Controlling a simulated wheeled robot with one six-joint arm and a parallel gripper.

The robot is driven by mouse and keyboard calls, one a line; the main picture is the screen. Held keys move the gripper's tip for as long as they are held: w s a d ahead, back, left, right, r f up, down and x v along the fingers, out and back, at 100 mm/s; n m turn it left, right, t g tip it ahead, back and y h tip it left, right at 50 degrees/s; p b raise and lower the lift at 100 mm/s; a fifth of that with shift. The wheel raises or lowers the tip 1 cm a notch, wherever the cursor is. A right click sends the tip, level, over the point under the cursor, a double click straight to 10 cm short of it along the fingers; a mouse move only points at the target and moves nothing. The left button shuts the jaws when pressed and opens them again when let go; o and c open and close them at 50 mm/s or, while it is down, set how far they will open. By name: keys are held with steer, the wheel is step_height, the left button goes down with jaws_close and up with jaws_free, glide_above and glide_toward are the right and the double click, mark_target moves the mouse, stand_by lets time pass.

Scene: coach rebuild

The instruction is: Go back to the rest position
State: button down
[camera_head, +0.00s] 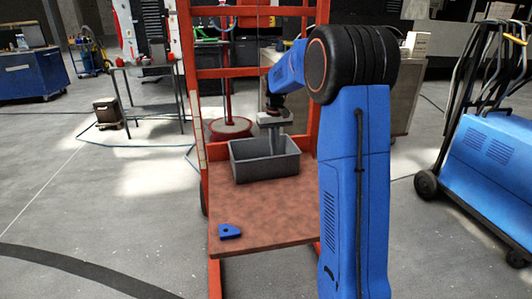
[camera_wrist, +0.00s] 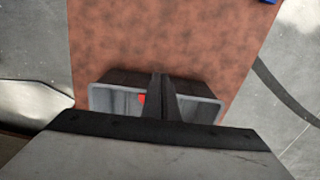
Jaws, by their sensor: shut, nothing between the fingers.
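My gripper (camera_head: 275,140) points down over the grey bin (camera_head: 250,170), with its fingertips at or just inside the bin's opening in the head view. In the wrist view my gripper's fingers (camera_wrist: 160,97) are together and hold nothing. The grey bin (camera_wrist: 103,103) shows in part behind them, with a small red thing (camera_wrist: 142,99) visible inside. The rest of the bin's inside is hidden by my gripper and the bin's walls.
The bin stands toward the back of a reddish-brown board (camera_head: 270,215) in an orange frame (camera_head: 193,90). A blue part (camera_head: 229,231) with a hole lies near the board's front left. A blue wheeled machine (camera_head: 490,150) stands at right. Open floor lies at left.

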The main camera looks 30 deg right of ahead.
steer(key=s+a+r+n+t, duration=0.1)
steer(key=s+a+r, duration=0.4)
steer(key=s, duration=0.5)
steer(key=s+a+r+t, duration=0.1)
steer(key=s+a+r, duration=0.2)
steer(key=s+a, duration=0.5)
steer(key=s+a+f+t, duration=0.1)
steer(key=s+a+f, duration=0.1)
steer(key=s, duration=0.9)
steer(key=s+a+f+n+t, duration=0.1)
steer(key=s+f, duration=0.3)
steer(key=s, duration=0.8)
steer(key=shift+a+f+t, duration=0.2)
steer(key=shift+a+t, duration=0.2)
steer(key=shift+a, duration=0.3)
